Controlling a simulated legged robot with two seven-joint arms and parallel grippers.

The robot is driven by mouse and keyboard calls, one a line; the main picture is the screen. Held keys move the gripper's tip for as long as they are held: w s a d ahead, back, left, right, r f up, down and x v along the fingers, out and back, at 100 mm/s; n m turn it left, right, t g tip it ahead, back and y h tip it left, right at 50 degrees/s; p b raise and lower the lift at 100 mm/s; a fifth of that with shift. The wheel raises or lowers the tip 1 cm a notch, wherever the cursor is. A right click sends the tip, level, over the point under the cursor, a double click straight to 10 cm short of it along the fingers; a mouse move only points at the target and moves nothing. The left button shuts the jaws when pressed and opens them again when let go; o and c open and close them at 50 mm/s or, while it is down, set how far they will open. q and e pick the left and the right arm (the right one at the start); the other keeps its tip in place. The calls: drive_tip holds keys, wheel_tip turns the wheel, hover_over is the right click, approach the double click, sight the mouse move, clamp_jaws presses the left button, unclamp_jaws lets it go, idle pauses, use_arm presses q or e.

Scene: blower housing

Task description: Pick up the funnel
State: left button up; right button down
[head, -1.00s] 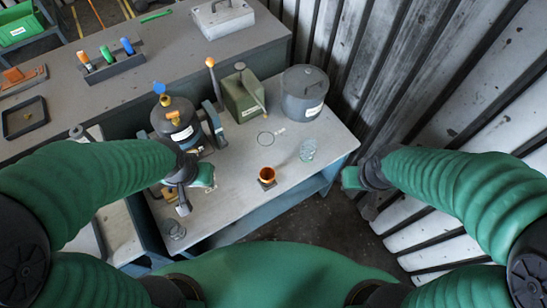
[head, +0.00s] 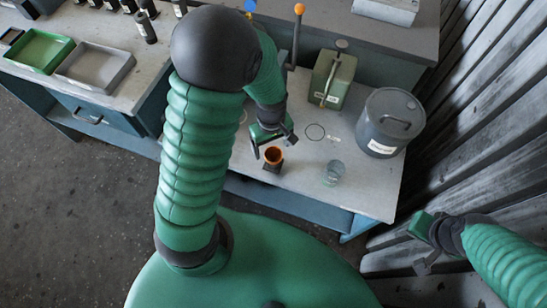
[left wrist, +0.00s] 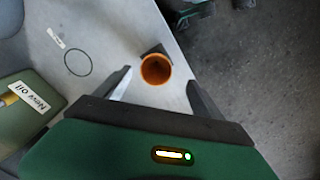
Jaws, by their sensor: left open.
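The funnel (head: 273,154) is orange and stands on a small dark base near the front edge of the grey bench. In the left wrist view the funnel (left wrist: 156,69) shows its round open mouth. My left gripper (head: 273,147) is open and empty just behind and above the funnel in the head view. In the left wrist view the left gripper's two fingers (left wrist: 158,83) lie on either side of the funnel's near side, apart from it. My right gripper (head: 425,250) hangs at the right, off the bench; its jaws are not clear.
A clear glass (head: 334,172) stands right of the funnel. A grey lidded drum (head: 388,125) and a green oil can (head: 332,78) stand behind. A printed circle (head: 315,131) marks bare bench top. A corrugated wall (head: 470,130) closes the right side.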

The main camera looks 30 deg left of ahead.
sight(274, 153)
use_arm(q)
drive_tip(key=shift+w+d+f, duration=0.1)
drive_tip(key=shift+d+f, duration=0.05)
drive_tip(key=shift+f, duration=0.45)
drive_tip(key=shift+w+d+f, duration=0.1)
drive_tip(key=shift+f, duration=0.5)
drive_tip(key=f, duration=0.5)
drive_tip(key=shift+w+a+b, duration=0.15)
drive_tip(key=shift+w+b, duration=0.1)
drive_tip(key=shift+b, duration=0.15)
drive_tip(key=shift+r, duration=0.1)
drive_tip(key=c, duration=1.1)
drive_tip(key=shift+o, duration=0.2)
